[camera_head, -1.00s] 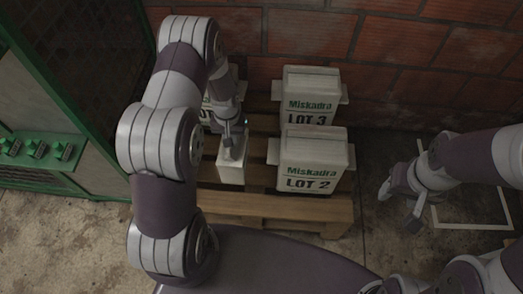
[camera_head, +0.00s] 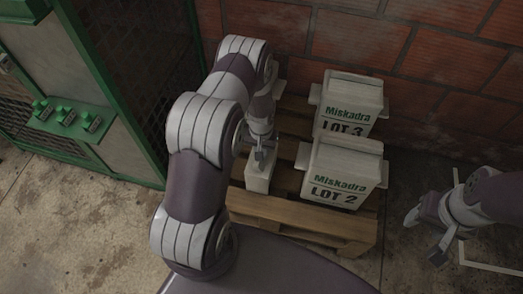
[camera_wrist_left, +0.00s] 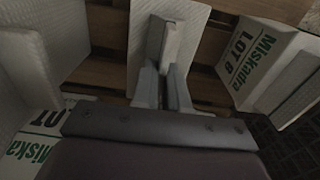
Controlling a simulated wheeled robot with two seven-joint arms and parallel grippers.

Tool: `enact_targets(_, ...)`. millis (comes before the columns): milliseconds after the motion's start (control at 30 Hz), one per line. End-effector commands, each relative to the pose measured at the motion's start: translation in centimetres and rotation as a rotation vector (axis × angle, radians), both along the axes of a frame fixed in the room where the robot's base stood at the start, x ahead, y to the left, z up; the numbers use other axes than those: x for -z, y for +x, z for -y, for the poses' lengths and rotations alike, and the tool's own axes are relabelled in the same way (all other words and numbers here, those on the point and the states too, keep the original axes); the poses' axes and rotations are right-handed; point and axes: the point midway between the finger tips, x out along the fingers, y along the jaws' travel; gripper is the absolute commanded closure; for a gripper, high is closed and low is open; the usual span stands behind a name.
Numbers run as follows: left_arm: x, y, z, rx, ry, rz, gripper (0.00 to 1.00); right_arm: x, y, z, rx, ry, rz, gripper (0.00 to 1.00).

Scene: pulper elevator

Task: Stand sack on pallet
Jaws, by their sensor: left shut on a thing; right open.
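My left gripper (camera_head: 264,152) points down over the left front of the wooden pallet (camera_head: 300,217). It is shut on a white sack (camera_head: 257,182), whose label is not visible. I cannot tell whether this sack rests on the boards. In the left wrist view the gripper fingers (camera_wrist_left: 166,85) close on the sack's pale top (camera_wrist_left: 184,14). The LOT 2 sack (camera_head: 342,170) and the LOT 3 sack (camera_head: 348,104) stand upright on the pallet's right side. My right gripper (camera_head: 436,238) is open and empty, right of the pallet.
A brick wall (camera_head: 270,30) stands behind the pallet. A green-framed cage with a control panel (camera_head: 68,120) is at left.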

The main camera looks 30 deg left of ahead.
Motion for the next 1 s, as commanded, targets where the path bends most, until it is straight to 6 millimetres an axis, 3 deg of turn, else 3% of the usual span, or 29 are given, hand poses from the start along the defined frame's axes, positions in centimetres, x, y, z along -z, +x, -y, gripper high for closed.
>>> enact_targets(133,0.3,0.1,0.0,0.0,0.0,0.002,1.0,0.2,0.0,0.0,0.0,0.0,0.0,0.45)
enact_targets(167,0.3,0.0,0.0,0.0,0.0,0.0,0.77,0.2,0.0,0.0,0.0,0.0,0.0,0.45)
enact_targets(200,0.2,0.0,0.0,0.0,0.0,0.0,0.64,0.1,0.0,0.0,0.0,0.0,0.0,0.45)
enact_targets(233,0.2,0.0,0.0,0.0,0.0,0.0,0.61,0.1,0.0,0.0,0.0,0.0,0.0,0.45)
enact_targets(567,-0.6,0.0,0.0,0.0,0.0,0.001,0.61,-0.3,0.0,0.0,0.0,0.0,0.0,0.45)
enact_targets(900,-9.1,0.1,0.0,0.0,0.001,0.004,0.61,-2.9,0.0,0.0,0.0,0.0,0.0,0.45)
enact_targets(1000,-10.9,0.0,0.0,0.0,0.0,0.002,0.61,-3.3,0.0,0.0,0.0,0.0,0.0,0.45)
